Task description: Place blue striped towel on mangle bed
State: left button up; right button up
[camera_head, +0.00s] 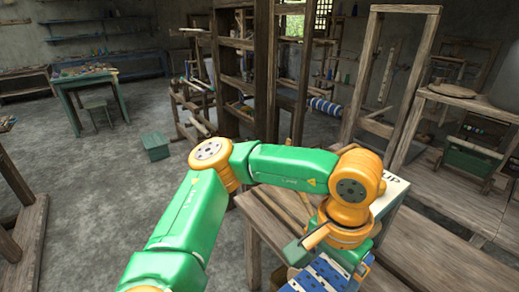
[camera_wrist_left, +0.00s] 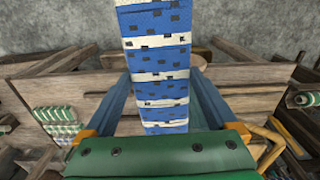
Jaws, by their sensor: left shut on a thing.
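The blue striped towel (camera_head: 322,273) shows at the bottom edge of the head view, below my left gripper (camera_head: 338,262). It has blue and white bands with small dark marks. In the left wrist view the towel (camera_wrist_left: 155,52) runs from the top edge down between the two blue fingers of my left gripper (camera_wrist_left: 160,80). The gripper is shut on it. The towel's lower end is hidden behind the green gripper body. I cannot tell which wooden surface is the mangle bed. My right gripper is in neither view.
A wooden bench (camera_head: 262,212) lies under my left arm. Plank tops (camera_head: 440,255) extend to the right. Tall wooden frames (camera_head: 362,75) stand behind. In the wrist view, green-and-white striped rolls (camera_wrist_left: 58,122) lie left and another roll (camera_wrist_left: 302,98) right. Open floor (camera_head: 90,190) is at left.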

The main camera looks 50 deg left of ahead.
aim_at(293, 202)
jog(key=i+j, duration=0.1)
jog(key=j, duration=0.3)
jog(key=i+j, duration=0.1)
jog(key=j, duration=0.25)
jog(key=i+j, duration=0.1)
jog(key=j, duration=0.3)
jog(key=i+j, duration=0.1)
jog(key=j, duration=0.3)
jog(key=i+j, duration=0.1)
jog(key=j, duration=0.3)
jog(key=i, duration=0.3)
jog(key=j, duration=0.05)
